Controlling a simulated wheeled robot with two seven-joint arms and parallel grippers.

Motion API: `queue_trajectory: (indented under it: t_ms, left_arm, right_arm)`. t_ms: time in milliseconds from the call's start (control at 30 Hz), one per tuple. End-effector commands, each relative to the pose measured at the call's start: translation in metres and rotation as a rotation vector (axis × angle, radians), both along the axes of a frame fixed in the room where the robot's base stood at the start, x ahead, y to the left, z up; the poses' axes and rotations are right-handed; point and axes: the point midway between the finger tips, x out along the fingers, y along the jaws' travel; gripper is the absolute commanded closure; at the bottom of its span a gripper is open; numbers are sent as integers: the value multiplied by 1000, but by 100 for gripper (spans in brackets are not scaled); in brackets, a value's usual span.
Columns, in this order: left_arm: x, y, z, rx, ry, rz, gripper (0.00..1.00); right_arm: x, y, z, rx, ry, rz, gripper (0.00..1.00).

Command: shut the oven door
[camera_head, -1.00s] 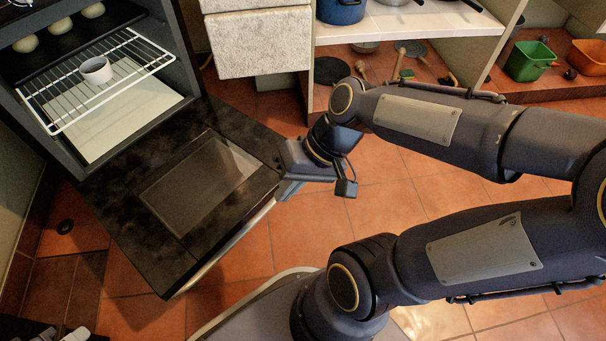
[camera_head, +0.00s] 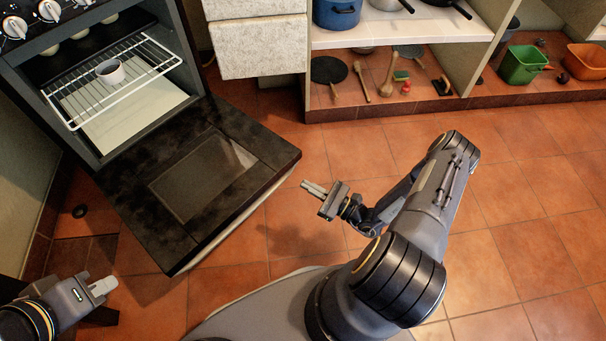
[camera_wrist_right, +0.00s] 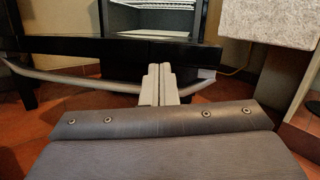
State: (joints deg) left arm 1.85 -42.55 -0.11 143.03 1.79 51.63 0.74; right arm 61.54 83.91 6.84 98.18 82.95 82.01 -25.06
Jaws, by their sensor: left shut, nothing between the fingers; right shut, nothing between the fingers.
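The oven (camera_head: 190,57) stands at the upper left with its black door (camera_head: 255,143) swung down and open, roughly level. The door's handle bar shows in the right wrist view (camera_wrist_right: 75,82), beyond my fingers. My right gripper (camera_head: 312,187) is shut and empty, just right of the door's right corner and apart from it in the head view. Its closed fingers also show in the right wrist view (camera_wrist_right: 158,85), pointing toward the door's front edge. My left gripper (camera_head: 103,287) is shut and empty at the lower left, left of the door's near corner.
A white mug (camera_head: 110,72) stands on the wire rack (camera_head: 75,118) inside the oven. A pale drawer unit (camera_head: 258,48) is right of the oven. A shelf (camera_head: 390,108) with pots and utensils is behind. The tiled floor (camera_head: 530,190) at right is clear.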

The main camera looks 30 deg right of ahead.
Motion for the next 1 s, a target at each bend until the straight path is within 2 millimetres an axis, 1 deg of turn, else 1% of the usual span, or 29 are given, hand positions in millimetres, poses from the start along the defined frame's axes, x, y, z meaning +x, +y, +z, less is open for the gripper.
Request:
queue_trajectory:
  t_ms: [33, 100, 200, 267, 367, 467, 700, 800, 1000]
  left_arm:
    - [0, 0, 6, 0, 0, 0, 100]
    - [0, 0, 8, 0, 0, 0, 100]
    - [0, 0, 9, 0, 0, 0, 100]
    - [0, 0, 8, 0, 0, 0, 100]
    - [0, 0, 5, 0, 0, 0, 100]
    - [0, 0, 1, 0, 0, 0, 100]
    - [0, 0, -9, 0, 0, 0, 100]
    - [0, 0, -12, 0, 0, 0, 100]
    - [0, 0, -15, 0, 0, 0, 100]
  right_arm:
    - [-4, 1, -12, 41, 26, -60, 100]
    - [-8, 0, -26, 76, 49, -126, 100]
    - [-11, -1, -37, 101, 70, -180, 100]
    - [-10, 0, -40, 107, 74, -192, 100]
    - [-2, 3, -41, 108, 73, -194, 100]
    - [11, 10, -38, 109, 72, -190, 100]
    - [52, 27, -30, 106, 71, -189, 100]
    - [65, 32, -28, 107, 72, -189, 100]
    - [78, 37, -24, 107, 73, -190, 100]
